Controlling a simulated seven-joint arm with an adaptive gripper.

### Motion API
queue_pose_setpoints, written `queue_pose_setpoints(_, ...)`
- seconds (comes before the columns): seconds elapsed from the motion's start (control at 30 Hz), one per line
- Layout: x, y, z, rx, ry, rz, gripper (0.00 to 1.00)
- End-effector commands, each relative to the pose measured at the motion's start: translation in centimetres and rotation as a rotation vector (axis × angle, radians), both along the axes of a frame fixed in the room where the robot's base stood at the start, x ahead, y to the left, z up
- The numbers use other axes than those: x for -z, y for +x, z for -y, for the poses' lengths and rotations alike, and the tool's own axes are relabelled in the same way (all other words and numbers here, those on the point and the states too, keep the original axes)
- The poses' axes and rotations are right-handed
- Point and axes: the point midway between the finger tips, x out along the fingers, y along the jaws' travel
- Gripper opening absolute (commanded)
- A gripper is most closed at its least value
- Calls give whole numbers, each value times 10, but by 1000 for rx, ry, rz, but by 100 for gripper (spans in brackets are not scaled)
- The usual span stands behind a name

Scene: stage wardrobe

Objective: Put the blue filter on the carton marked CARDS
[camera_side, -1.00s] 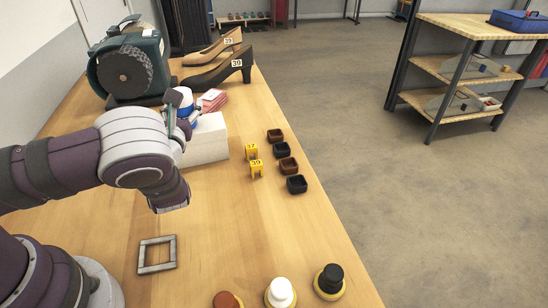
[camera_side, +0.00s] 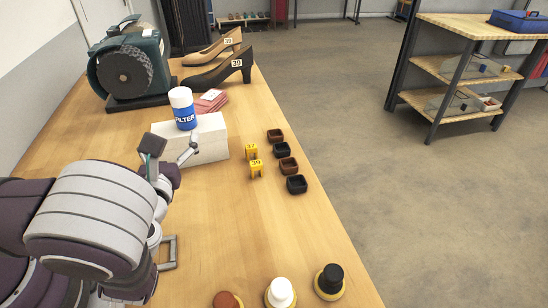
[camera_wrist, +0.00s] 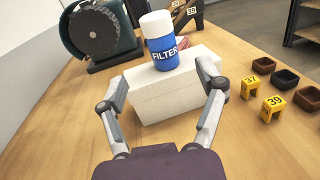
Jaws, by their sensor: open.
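The blue filter (camera_side: 183,108), a white and blue can lettered FILTER, stands upright on top of a white carton (camera_side: 208,143). In the wrist view the filter (camera_wrist: 160,42) stands on the carton (camera_wrist: 170,96), beyond my fingertips. No CARDS marking shows on the faces of the carton that I see. My gripper (camera_wrist: 163,85) is open and empty, with its fingers spread in front of the carton and apart from the filter. In the side view my gripper (camera_side: 170,147) is on the near left side of the carton.
A green machine with a dark wheel (camera_side: 126,67) and two shoes (camera_side: 217,72) stand behind. Pink cards (camera_side: 211,100) lie behind the carton. Yellow number markers (camera_side: 256,168) and small dark boxes (camera_side: 296,184) are to the right. Several knobbed pieces (camera_side: 281,292) stand at the front edge.

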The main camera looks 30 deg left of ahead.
Motion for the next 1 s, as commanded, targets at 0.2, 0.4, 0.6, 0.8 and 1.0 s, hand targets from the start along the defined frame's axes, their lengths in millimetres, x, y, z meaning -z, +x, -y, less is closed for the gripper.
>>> queue_pose_setpoints(0.2, 0, -17, -24, -243, -297, 75, 70)
queue_pose_setpoints(0.4, 9, -58, -46, -816, -997, 297, 70)
queue_pose_setpoints(0.6, -19, -81, -16, -1268, -1689, 542, 70)
queue_pose_setpoints(0.8, -76, -98, 9, -1409, -2174, 702, 70)
queue_pose_setpoints(1.0, -98, -111, 17, -1400, -2327, 758, 70)
